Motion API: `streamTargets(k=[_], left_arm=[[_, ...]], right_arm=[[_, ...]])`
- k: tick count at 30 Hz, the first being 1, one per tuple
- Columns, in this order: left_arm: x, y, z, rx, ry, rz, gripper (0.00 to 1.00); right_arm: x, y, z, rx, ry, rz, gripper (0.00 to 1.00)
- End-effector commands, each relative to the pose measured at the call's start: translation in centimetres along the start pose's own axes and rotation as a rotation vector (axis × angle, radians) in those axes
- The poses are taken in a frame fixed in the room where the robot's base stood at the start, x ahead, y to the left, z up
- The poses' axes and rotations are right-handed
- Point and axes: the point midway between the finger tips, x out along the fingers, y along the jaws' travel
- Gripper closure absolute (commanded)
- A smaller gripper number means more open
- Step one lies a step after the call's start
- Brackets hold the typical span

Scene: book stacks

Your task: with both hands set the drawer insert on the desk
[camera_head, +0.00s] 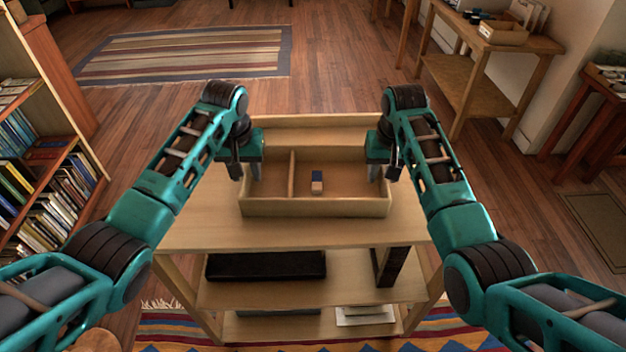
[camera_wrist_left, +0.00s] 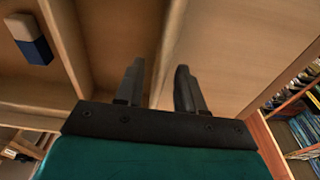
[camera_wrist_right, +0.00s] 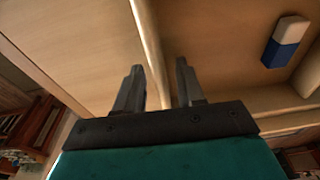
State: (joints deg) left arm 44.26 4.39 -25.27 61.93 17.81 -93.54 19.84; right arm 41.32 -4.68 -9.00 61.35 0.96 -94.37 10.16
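The drawer insert (camera_head: 315,207) is a shallow, open wooden box with a divider; it sits on the top of a wooden shelved stand (camera_head: 300,235). A blue and white block (camera_head: 317,182) lies inside it, right of the divider. My left gripper (camera_head: 247,176) is at its left wall; in the left wrist view the fingers (camera_wrist_left: 160,75) are apart, with the wall's rim between them. My right gripper (camera_head: 383,176) is at the right wall; in the right wrist view its fingers (camera_wrist_right: 158,72) also stand apart on either side of the rim. In the head view the fingertips are partly hidden.
The stand's lower shelves hold a long black item (camera_head: 266,265) and papers (camera_head: 365,315). A bookcase (camera_head: 45,190) stands at left. A wooden table (camera_head: 500,40) with a small tray (camera_head: 503,33) is at the back right. Open floor and a striped rug (camera_head: 185,52) lie beyond.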

Motion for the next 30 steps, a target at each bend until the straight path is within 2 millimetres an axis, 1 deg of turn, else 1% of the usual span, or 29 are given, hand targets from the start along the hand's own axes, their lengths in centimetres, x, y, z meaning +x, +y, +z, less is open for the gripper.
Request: streamTargets(k=[1,2,12,30], left_arm=[[-0.01,0.02,0.00,0.000,0.000,0.000,0.64],[-0.02,0.02,0.00,0.000,0.000,0.000,0.67],[-0.05,0.02,-0.01,0.000,0.000,0.000,0.99],[-0.30,0.03,-0.09,0.000,0.002,0.001,1.00]], right_arm=[[-0.01,0.02,0.00,0.000,0.000,0.000,0.64],[-0.01,0.02,0.00,0.000,0.000,0.000,0.67],[-0.04,0.02,-0.01,0.000,0.000,0.000,0.99],[-0.30,0.00,-0.09,0.000,0.002,0.000,1.00]])
